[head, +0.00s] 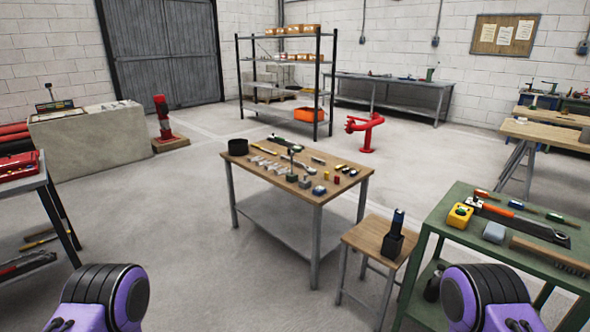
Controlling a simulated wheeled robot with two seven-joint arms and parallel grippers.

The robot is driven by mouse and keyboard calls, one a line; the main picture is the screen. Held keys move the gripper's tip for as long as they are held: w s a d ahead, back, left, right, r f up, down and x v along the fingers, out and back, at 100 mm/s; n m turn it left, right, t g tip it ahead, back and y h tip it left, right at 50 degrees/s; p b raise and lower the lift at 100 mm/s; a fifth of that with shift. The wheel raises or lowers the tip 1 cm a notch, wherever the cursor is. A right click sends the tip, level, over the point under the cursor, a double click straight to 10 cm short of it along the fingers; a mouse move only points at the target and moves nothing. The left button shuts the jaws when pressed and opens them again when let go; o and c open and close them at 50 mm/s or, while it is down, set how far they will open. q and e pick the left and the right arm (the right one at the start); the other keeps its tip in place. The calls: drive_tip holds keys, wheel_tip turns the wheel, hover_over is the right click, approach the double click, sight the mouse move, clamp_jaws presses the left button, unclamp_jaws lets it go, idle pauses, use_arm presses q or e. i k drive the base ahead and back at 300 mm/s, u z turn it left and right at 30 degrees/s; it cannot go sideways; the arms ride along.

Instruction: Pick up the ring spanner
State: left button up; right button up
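A wooden-topped table (334,193) stands in the middle of the view. A row of small silver, spanner-like tools (270,165) lies on its left half. They are too small for me to tell which one is a ring spanner. Purple and black parts of my two arms show at the bottom left and bottom right. Neither gripper is in view.
A small wooden stool (370,238) holding a dark flashlight-like object (397,219) stands right of the table. A green workbench (452,190) with tools is at the right. A red-topped cart (20,168) is at the left. Floor (185,240) before the table is clear.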

sight(282, 156)
drive_tip(key=u, duration=0.8)
drive_tip(key=i, duration=2.55)
drive_tip(key=z, duration=0.85)
